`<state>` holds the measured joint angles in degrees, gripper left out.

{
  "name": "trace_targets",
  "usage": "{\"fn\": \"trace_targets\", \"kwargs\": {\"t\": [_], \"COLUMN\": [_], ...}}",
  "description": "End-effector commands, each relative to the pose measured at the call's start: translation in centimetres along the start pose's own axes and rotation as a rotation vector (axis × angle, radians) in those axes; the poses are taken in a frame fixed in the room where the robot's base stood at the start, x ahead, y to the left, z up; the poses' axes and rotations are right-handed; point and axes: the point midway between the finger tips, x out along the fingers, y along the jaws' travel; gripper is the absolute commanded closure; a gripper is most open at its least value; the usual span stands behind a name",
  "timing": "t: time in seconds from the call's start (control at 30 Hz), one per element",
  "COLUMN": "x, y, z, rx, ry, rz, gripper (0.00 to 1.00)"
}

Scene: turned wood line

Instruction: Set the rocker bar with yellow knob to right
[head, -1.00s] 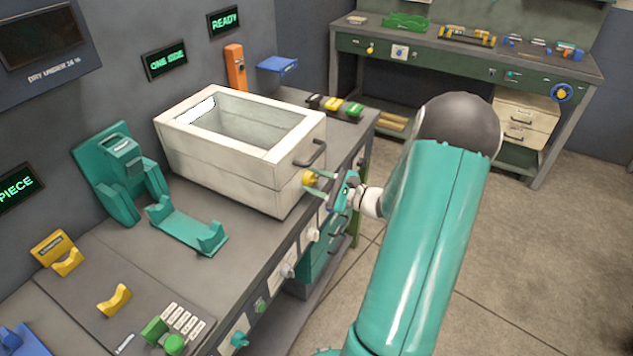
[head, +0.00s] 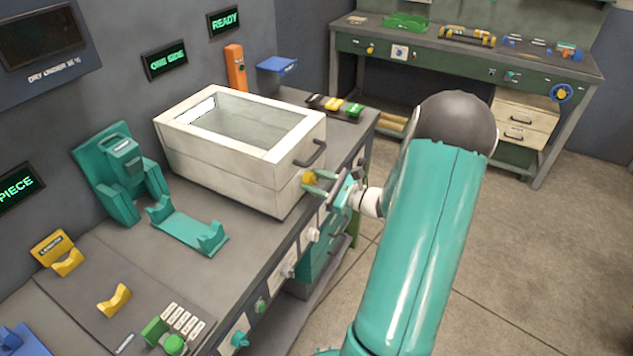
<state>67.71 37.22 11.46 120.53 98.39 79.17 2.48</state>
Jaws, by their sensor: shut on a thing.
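The yellow knob (head: 309,178) shows on the front edge of the bench, just below the right end of the white box. My gripper (head: 316,184) reaches it from the right, with its green fingers shut on the knob. The fingers and the gripper body hide most of the rocker bar, so I cannot tell which way it is set.
The white lidded box (head: 240,160) with a dark handle (head: 311,153) stands right above the knob. Pale knobs (head: 312,235) and green knobs (head: 260,305) line the bench front (head: 275,275). A teal cradle (head: 188,226) stands left. The floor at right is clear.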

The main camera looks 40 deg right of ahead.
Motion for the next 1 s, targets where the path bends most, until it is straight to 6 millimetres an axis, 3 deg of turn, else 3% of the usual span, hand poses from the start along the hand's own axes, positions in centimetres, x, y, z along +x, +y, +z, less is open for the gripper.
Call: {"fn": "trace_targets", "kwargs": {"t": [1.0], "x": [-0.08], "y": [-0.03], "z": [-0.03], "rx": [0.508], "ry": [0.001], "rz": [-0.001], "gripper": [0.86]}}
